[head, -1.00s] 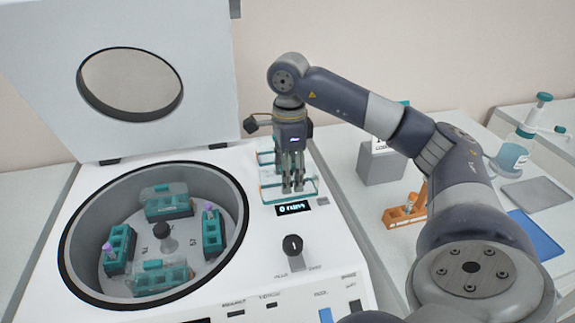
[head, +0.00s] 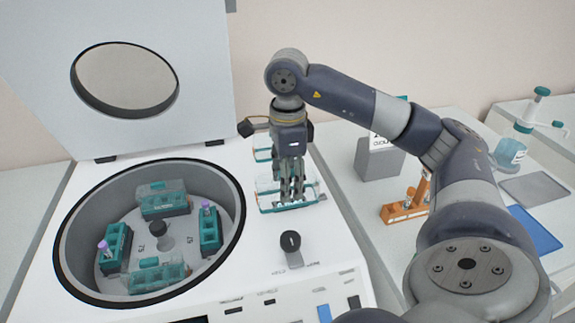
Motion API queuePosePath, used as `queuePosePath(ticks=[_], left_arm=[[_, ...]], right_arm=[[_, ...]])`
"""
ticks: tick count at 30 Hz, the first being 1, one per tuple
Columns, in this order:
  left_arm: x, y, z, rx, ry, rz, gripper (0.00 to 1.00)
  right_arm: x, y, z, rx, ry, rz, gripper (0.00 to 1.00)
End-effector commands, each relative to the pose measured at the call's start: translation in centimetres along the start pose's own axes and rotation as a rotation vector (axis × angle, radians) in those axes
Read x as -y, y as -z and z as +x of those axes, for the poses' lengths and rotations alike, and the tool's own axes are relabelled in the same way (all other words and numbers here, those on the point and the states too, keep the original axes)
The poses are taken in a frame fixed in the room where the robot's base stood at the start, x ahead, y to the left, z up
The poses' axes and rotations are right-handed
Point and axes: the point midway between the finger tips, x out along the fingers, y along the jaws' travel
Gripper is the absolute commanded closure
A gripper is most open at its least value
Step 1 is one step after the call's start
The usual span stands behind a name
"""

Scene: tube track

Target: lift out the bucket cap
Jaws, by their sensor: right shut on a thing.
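My right gripper (head: 290,185) is shut on a clear bucket cap with a teal rim (head: 308,203), over the right part of the centrifuge top. I cannot tell whether the cap clears the surface. A second clear cap (head: 262,154) lies behind it, partly hidden by the gripper. In the open rotor bowl (head: 235,232), the rear bucket (head: 165,205) and front bucket (head: 158,280) carry clear covers. The left bucket (head: 115,250) and right bucket (head: 209,232) are uncovered, each with a purple-capped tube. My left gripper is not in view.
The centrifuge lid (head: 190,60) stands open at the back. A knob (head: 290,242) rises in front of the held cap. On the right bench are a grey box (head: 377,160), an orange rack (head: 400,212), a blue mat (head: 535,230) and a teal-topped bottle (head: 512,150).

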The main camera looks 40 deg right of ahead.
Motion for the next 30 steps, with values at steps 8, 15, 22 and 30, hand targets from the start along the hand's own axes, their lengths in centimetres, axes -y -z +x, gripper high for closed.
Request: queuePosePath(ticks=[8, 15, 22, 30], left_arm=[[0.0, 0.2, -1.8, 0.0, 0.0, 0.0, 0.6], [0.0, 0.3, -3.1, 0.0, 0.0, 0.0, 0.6], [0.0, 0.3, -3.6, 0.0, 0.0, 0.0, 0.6], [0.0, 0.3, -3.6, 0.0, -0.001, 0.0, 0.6]], right_arm=[[0.0, 0.0, -2.3, 0.002, 0.002, 0.0, 0.75], [0.0, 0.0, -4.0, 0.001, 0.001, 0.0, 0.75], [0.0, 0.0, -4.6, 0.001, 0.0, 0.0, 0.75], [0.1, -0.2, -4.5, 0.002, -0.001, 0.012, 0.75]])
